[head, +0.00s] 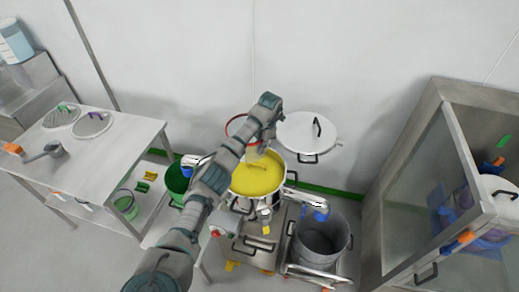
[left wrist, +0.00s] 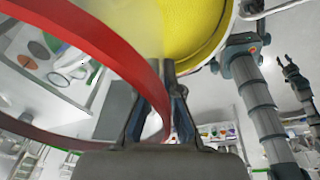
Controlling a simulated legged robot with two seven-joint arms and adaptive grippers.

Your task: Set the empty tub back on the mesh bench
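A tub with a red rim (head: 231,124) is held in the air above the back of a pot of yellow material (head: 257,178). My left arm hides much of the tub, and I cannot see its bottom. My left gripper (head: 257,146) is at the tub's rim. In the left wrist view its fingers (left wrist: 162,105) are closed on the red rim (left wrist: 128,62), with yellow behind. A bench (head: 92,155) with round discs on top stands at left; I cannot tell if its top is mesh. A distant arm end (left wrist: 290,68), perhaps my right gripper, is too small to read.
A white lid (head: 308,131) is behind the pot. A grey bin (head: 321,243) stands to its right, and a glass-fronted cabinet (head: 425,185) farther right.

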